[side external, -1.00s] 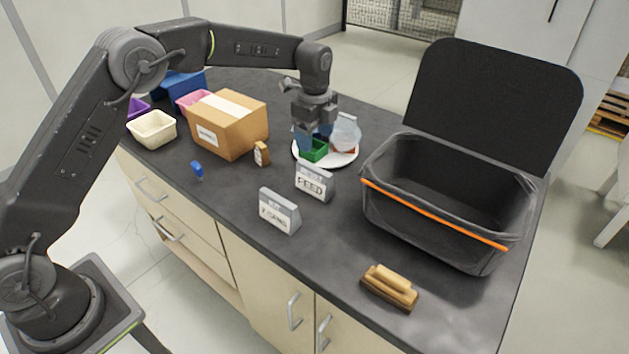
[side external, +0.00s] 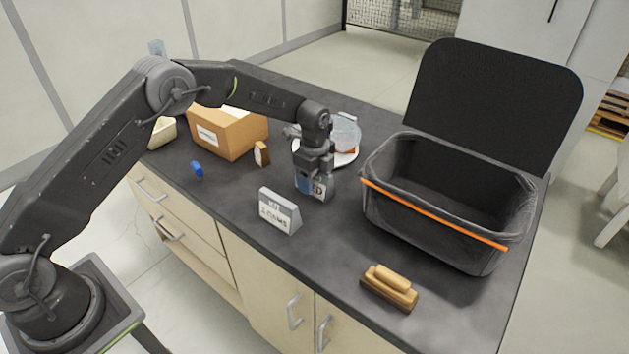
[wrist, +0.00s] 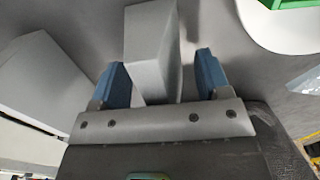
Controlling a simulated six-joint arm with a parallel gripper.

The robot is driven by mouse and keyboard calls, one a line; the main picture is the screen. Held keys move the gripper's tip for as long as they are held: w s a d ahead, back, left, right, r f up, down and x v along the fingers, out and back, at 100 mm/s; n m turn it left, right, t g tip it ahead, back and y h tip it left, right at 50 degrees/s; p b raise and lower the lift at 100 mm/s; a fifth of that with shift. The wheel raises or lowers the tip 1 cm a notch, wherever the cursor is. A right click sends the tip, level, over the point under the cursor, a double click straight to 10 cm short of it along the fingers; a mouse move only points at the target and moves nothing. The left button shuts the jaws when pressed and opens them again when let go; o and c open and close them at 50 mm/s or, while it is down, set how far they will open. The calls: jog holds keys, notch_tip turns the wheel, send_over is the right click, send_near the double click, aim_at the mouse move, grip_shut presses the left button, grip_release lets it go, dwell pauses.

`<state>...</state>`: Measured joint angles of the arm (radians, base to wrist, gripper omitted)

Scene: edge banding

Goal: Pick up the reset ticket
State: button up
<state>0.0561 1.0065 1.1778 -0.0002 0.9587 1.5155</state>
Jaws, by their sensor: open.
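My gripper (side external: 314,178) is low over the counter, pointing down, with blue fingers. It is open around a grey wedge-shaped sign stand (side external: 318,193), whose lettering read FEED in the earlier side view. In the wrist view this stand (wrist: 152,48) lies between the two fingers (wrist: 160,72), with small gaps on both sides. A second grey sign stand (side external: 279,211) with a white lettered face stands nearer the front edge; it also shows at the left of the wrist view (wrist: 40,75). I cannot read "reset" on either one.
A black lined bin (side external: 440,235) with an orange band stands to the right. A wooden brush-like block (side external: 389,288) lies in front of it. Behind my gripper is a white plate (side external: 347,160). A cardboard box (side external: 228,132), a small brown item (side external: 262,154) and a blue item (side external: 197,169) are left.

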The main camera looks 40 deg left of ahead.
jog(key=shift+f, duration=0.3)
jog(key=c, duration=1)
jog(key=shift+r, duration=0.1)
